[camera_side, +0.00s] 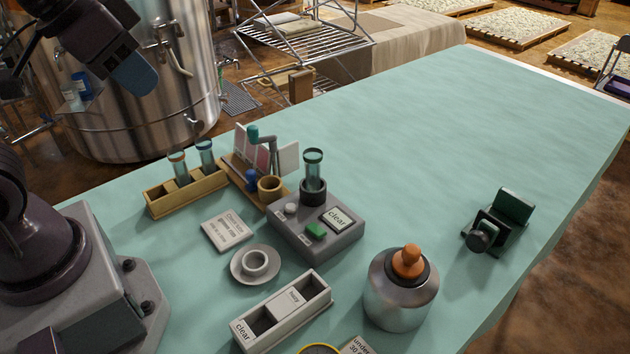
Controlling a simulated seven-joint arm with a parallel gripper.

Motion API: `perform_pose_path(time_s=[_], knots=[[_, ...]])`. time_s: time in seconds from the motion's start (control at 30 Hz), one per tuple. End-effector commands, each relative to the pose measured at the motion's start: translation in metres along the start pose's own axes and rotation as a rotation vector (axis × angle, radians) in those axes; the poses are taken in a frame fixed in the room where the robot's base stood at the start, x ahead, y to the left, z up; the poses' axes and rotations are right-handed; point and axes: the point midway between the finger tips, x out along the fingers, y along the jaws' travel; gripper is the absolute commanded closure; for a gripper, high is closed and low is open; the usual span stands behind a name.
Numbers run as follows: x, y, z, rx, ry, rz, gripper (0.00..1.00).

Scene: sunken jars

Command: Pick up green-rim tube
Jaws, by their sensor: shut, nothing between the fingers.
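The green-rim tube (313,170) stands upright in the dark round socket on top of a grey tester box (335,245). Its rim looks dark green, and its lower end is hidden in the socket. The box has a small sign reading "clear" (338,218) and a green button (316,230). My gripper (136,82) is at the upper left, raised high and far from the tube. It is shut and empty, with a blue end.
A wooden rack (190,195) holds a tan-rim tube (179,167) and a blue-rim tube (206,155). The right table is mostly clear.

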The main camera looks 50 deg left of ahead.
Motion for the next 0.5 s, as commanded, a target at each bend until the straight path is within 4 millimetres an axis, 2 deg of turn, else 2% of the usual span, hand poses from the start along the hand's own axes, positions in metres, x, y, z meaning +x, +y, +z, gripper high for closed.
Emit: perform_pose_path(time_s=[0.37,0.5], knots=[[0.0,0.0,0.0,0.0,0.0,0.0,1.0],[0.0,0.0,0.0,0.0,0.0,0.0,0.68]])
